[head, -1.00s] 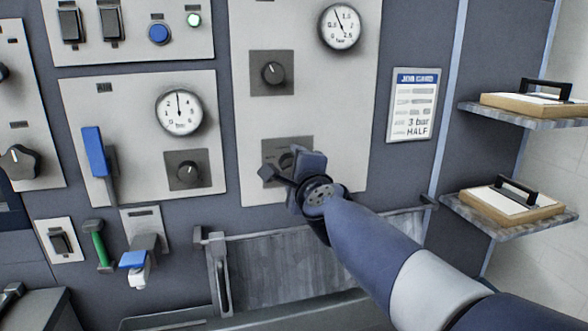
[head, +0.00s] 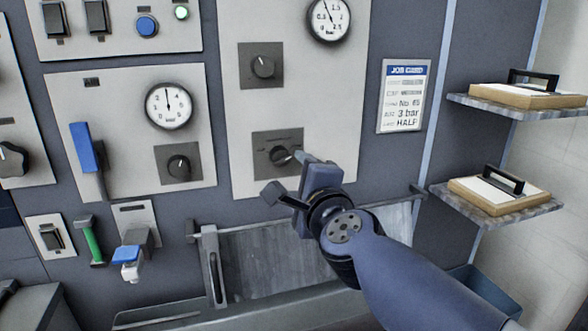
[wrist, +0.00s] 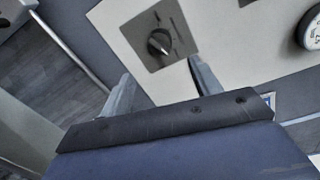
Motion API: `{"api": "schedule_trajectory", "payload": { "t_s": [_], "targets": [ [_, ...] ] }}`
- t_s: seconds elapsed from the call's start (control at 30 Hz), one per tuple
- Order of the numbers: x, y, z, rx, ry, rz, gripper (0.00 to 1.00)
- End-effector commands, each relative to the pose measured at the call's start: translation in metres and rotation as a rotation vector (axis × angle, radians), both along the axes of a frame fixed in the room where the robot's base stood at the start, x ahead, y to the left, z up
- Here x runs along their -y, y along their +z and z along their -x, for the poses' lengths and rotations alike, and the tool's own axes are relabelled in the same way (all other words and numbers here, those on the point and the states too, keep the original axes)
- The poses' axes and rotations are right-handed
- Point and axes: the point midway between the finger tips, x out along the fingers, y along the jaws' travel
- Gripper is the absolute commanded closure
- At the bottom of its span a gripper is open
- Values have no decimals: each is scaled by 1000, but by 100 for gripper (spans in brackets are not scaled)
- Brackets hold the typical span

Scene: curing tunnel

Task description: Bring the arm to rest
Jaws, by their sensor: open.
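My gripper (head: 285,175) is open and empty in the head view, just below and right of the lower knob (head: 279,156) on the right-hand panel. One finger overlaps the lower right of the knob's dark plate in this view. The wrist view shows both fingers of my gripper (wrist: 160,90) spread apart, with nothing between them. There the knob (wrist: 159,42) sits beyond the fingers on its dark square plate, and a gap shows between it and the fingertips.
A grey trough (head: 270,260) lies below the panel, under my arm. Two shelves on the right hold handled boards (head: 530,96) and (head: 496,194). A blue lever (head: 86,150), a green handle (head: 94,244) and a job card (head: 404,97) are on the wall.

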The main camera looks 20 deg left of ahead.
Motion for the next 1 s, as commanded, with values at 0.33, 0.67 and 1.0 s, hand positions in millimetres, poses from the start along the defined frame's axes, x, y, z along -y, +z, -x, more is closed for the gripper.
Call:
{"api": "schedule_trajectory", "payload": {
  "t_s": [0.33, 0.67, 1.0],
  "targets": [
    [4, 0, 6, 0, 0, 0, 40],
    [-2, -2, -4, 0, -1, 2, 40],
    [-28, -5, -47, -1, 0, 2, 40]
  ]
}}
